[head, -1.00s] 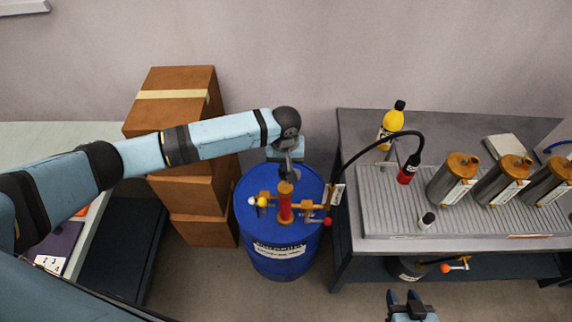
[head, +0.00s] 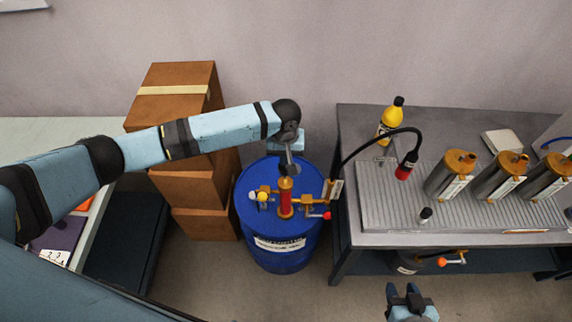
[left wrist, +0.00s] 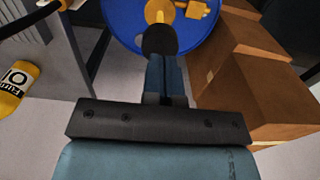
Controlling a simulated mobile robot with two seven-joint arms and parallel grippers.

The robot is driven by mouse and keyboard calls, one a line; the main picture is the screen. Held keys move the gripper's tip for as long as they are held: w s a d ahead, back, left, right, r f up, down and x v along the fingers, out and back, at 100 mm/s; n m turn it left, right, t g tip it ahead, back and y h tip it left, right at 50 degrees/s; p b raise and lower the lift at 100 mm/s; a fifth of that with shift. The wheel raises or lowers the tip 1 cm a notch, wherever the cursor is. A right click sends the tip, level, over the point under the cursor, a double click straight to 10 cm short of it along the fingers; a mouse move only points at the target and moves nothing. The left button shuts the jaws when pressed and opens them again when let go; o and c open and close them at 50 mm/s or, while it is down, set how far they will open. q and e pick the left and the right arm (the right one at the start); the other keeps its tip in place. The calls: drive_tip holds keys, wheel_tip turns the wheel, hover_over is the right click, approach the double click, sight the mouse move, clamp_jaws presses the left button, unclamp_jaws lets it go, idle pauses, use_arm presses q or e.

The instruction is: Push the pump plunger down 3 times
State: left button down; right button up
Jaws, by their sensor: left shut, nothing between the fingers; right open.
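The pump stands on top of a blue drum (head: 280,230). It has an upright red body (head: 286,205) with an orange top, and a dark round plunger knob (head: 286,170) shows above it. My left gripper (head: 289,163) is shut and empty, right over the knob. In the left wrist view the fingers (left wrist: 163,60) reach to the dark knob (left wrist: 160,39), with the orange pump top (left wrist: 158,10) beyond. Whether they touch the knob, I cannot tell. My right gripper (head: 405,290) is open and empty at the bottom, in front of the metal table.
Stacked brown boxes (head: 190,130) stand left of the drum. The metal table (head: 350,235) on the right holds a yellow bottle (head: 391,121), a black hose with a red end (head: 405,167) and several metal cylinders (head: 450,175). A side pipe with a red knob (head: 327,215) reaches toward the table.

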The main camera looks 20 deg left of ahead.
sight(285, 172)
use_arm(q)
drive_tip(key=shift+f+b, duration=1.2)
drive_tip(key=shift+f, duration=2.45)
wheel_tip(285, 172, up, 5)
drive_tip(key=p, duration=0.5)
drive_tip(key=shift+p, duration=0.4)
drive_tip(key=shift+r, duration=1.2)
drive_tip(key=shift+f, duration=0.1)
drive_tip(key=shift+f+b, duration=1.4)
drive_tip(key=shift+f, duration=2.3)
wheel_tip(285, 172, up, 3)
drive_tip(key=p, duration=0.3)
drive_tip(key=shift+r, duration=2.3)
